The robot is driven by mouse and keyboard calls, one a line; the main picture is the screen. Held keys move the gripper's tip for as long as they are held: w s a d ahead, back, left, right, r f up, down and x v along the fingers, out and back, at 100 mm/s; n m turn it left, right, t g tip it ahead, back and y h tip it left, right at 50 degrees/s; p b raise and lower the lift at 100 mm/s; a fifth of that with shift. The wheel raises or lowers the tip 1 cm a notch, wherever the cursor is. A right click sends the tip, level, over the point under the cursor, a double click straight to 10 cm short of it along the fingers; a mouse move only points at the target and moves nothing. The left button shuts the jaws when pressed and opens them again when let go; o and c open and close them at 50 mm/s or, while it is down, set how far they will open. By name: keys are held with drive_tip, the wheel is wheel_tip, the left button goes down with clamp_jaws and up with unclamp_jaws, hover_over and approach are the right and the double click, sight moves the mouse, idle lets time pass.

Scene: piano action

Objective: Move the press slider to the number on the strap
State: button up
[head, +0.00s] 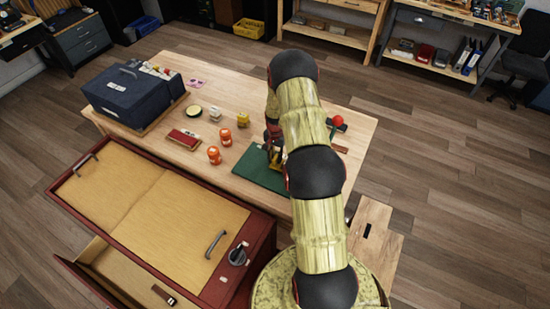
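My arm comes up from the bottom right and bends down over the workbench (222,118). My gripper (274,152) is low over the green mat (256,178), partly hidden behind my arm. I cannot tell whether it is open or shut, or whether it touches anything. A dark piece with a red knob (337,121) stands to the right of my arm. It may belong to the press; no slider or scale can be made out. A small dark strap-like piece with a pale mark (164,295) lies in the open drawer at the bottom left. No number is readable.
A dark blue case (130,95) stands at the bench's left. Orange jars (214,155), yellow and pale blocks (243,120), a round dish (193,110) and a red box (184,138) sit left of the mat. A red cabinet (150,215) fills the near left. Floor is free at right.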

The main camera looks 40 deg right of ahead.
wheel_tip(320, 180, up, 12)
idle(0.7)
idle(0.5)
